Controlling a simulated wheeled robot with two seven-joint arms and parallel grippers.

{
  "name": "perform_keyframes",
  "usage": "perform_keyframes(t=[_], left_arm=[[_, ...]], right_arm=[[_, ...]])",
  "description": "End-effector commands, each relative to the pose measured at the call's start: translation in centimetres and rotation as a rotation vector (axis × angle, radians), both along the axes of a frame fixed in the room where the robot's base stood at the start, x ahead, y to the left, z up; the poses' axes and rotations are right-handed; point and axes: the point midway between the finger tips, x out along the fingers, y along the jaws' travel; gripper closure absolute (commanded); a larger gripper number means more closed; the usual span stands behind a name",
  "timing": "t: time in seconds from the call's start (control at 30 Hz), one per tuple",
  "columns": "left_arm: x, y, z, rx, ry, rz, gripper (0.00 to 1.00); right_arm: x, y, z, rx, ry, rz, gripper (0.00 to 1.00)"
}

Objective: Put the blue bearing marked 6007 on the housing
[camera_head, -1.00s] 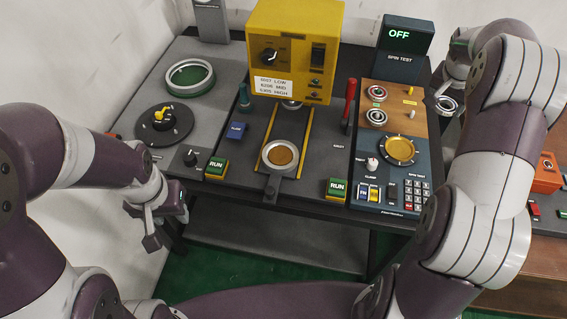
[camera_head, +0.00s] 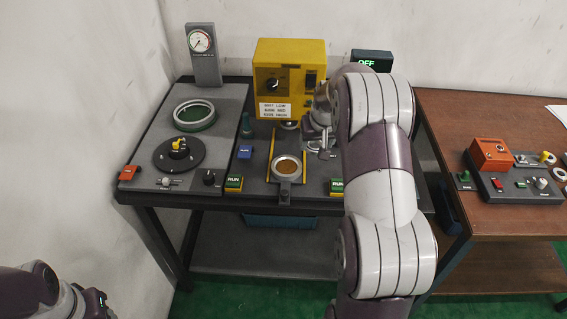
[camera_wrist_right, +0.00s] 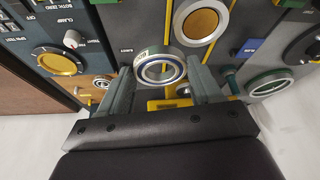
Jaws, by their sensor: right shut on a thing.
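The bearing (camera_wrist_right: 160,69), a metal ring with a blue inner band, is between the two fingers of my right gripper (camera_wrist_right: 163,80) in the right wrist view. Its marking is too small to read. In the head view my right gripper (camera_head: 324,148) is in front of the yellow press, right of and behind the round silver housing (camera_head: 286,167) with its bronze-coloured floor. The housing sits between yellow rails and also shows in the wrist view (camera_wrist_right: 200,22), apart from the bearing. The bearing is hard to make out in the head view. My left gripper is out of view.
The yellow press box (camera_head: 288,75) stands behind the housing. A green-lined ring (camera_head: 194,114) and a black dial (camera_head: 179,154) are on the left.

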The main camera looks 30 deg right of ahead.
Motion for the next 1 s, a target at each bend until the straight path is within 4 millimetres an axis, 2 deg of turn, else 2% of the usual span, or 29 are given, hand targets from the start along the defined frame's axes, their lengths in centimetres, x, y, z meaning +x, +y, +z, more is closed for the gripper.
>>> perform_keyframes(t=[0.1, 0.3, 0.43, 0.63, 1.0], left_arm=[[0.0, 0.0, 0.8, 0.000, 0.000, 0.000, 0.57], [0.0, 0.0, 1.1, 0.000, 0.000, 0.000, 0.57], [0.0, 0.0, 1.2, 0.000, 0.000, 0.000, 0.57], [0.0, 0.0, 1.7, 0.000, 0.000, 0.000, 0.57], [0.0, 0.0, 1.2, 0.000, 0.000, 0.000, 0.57]], right_arm=[[2.4, 2.8, -1.9, 0.001, 0.003, 0.008, 0.72], [5.1, 5.4, -4.2, 0.000, 0.000, 0.001, 0.72], [5.4, 5.8, -5.2, 0.001, 0.001, -0.002, 0.72], [5.3, 5.7, -8.5, 0.001, 0.001, -0.001, 0.72], [5.3, 5.7, -9.1, 0.000, -0.002, -0.002, 0.72]])
